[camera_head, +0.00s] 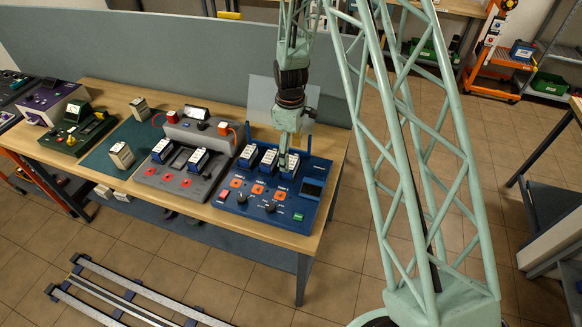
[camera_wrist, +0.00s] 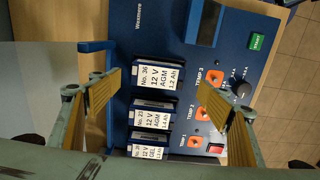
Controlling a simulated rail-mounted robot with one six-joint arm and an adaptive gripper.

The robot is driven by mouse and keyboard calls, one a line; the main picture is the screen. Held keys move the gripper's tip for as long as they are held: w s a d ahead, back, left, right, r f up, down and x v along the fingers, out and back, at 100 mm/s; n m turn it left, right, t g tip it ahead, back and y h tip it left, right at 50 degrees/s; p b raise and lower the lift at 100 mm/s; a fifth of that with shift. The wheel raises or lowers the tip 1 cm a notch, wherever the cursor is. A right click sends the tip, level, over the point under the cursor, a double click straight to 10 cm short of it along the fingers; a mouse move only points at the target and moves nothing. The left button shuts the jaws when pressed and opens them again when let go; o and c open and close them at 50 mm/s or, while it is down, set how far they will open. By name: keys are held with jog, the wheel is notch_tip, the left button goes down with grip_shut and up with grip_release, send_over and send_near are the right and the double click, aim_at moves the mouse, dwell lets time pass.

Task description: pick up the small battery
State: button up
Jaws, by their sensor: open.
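A blue charging station (camera_head: 278,205) holds three batteries in a row of slots. In the wrist view they are labelled No. 36 (camera_wrist: 158,75), 12 V AGM 1.2 Ah; No. 23 (camera_wrist: 152,114), 12 V AGM 1.4 Ah; and a 12 V GEL battery (camera_wrist: 146,150) at the bottom. No. 36 looks nearest the line between my fingers. My gripper (camera_head: 284,158) is over the station's right-hand slot in the head view. In the wrist view my gripper (camera_wrist: 158,88) is open, its fingers apart on either side of the batteries, gripping nothing. Finger contact cannot be told.
A grey charger (camera_head: 180,180) with more batteries stands left of the blue station. Two loose batteries (camera_head: 121,155) stand on the teal mat further left. A green device (camera_head: 78,128) and a purple one (camera_head: 50,103) are at the far left. A partition (camera_head: 180,55) runs behind the bench.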

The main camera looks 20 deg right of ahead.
aim_at(291, 162)
jog(key=shift+f, duration=0.15)
jog(key=shift+w+d+f+p, duration=0.1)
jog(key=shift+f+p, duration=0.25)
jog(key=shift+f, duration=0.9)
jog(key=shift+w+f+p, duration=0.1)
jog(key=shift+f+p, duration=0.25)
jog(key=shift+f, duration=0.85)
jog(key=shift+c, duration=0.4)
jog(key=c, duration=1.2)
jog(key=shift+r, duration=0.3)
jog(key=shift+s+r+b, duration=0.1)
jog(key=shift+r+b, duration=0.4)
jog(key=shift+r, duration=1.05)
jog(key=s+b, duration=0.1)
jog(key=s, duration=0.4)
jog(key=s+r+b, duration=0.1)
jog(key=s, duration=0.4)
jog(key=s+b, duration=0.1)
jog(key=s, duration=0.5)
jog(key=shift+r, duration=0.2)
